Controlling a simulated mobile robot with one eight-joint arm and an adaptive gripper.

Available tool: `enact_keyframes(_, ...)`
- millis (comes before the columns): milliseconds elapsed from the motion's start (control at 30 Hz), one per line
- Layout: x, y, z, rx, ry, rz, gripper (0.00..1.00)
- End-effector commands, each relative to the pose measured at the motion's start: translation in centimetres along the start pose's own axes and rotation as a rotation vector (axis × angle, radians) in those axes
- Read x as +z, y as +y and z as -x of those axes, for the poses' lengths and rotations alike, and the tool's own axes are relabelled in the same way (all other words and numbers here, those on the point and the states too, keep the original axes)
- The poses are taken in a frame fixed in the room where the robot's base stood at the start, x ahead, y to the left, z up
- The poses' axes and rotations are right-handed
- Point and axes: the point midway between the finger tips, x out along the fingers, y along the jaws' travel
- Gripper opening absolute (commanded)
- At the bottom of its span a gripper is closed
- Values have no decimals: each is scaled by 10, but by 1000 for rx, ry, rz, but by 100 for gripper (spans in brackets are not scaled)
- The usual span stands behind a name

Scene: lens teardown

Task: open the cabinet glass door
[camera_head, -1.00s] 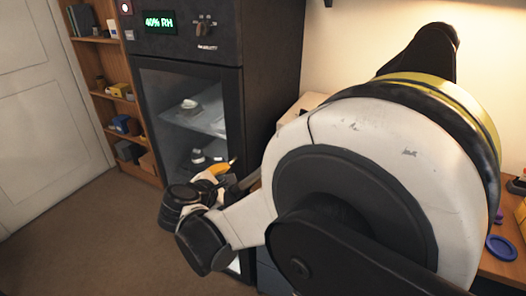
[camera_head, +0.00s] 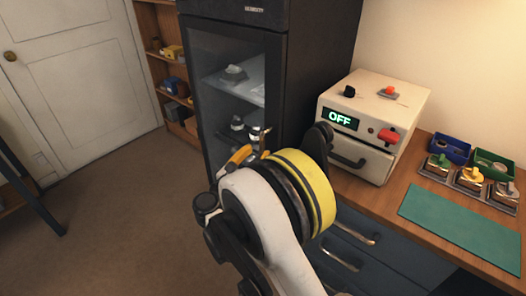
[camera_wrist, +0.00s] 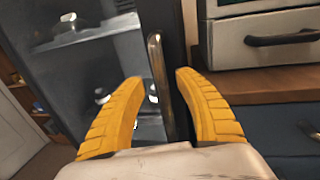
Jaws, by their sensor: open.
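The dark cabinet's glass door (camera_head: 228,80) stands left of the workbench and looks shut. Pale shelves and small items show behind its glass. The same glass door fills the left of the wrist view (camera_wrist: 85,65). Its upright metal handle (camera_wrist: 157,75) is a long bar at the door's right side. My gripper (camera_wrist: 156,80) has two yellow fingers spread apart, one to each side of the handle in the picture; I cannot tell any contact. In the head view my gripper (camera_head: 252,152) is at the door's right edge, partly hidden by my arm.
A cream box oven (camera_head: 365,120) reading OFF sits on the wooden bench right of the cabinet. A green mat (camera_head: 465,230) and small bins lie farther right. Blue drawers with handles (camera_head: 338,258) are below. Brown floor (camera_head: 110,215) is clear in front of the cabinet.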

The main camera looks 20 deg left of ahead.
Motion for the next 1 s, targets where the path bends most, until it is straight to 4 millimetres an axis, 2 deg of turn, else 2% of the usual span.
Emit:
enact_keyframes(33, -2, -1, -9, -3, 0, 0, 40)
enact_keyframes(200, -1, -1, -29, -1, 0, -1, 40)
enact_keyframes(567, 0, 0, -34, 1, 1, -1, 40)
enact_keyframes(700, 0, 0, -34, 0, 1, -1, 0)
enact_keyframes(1000, 0, 1, -31, -11, 1, -1, 0)
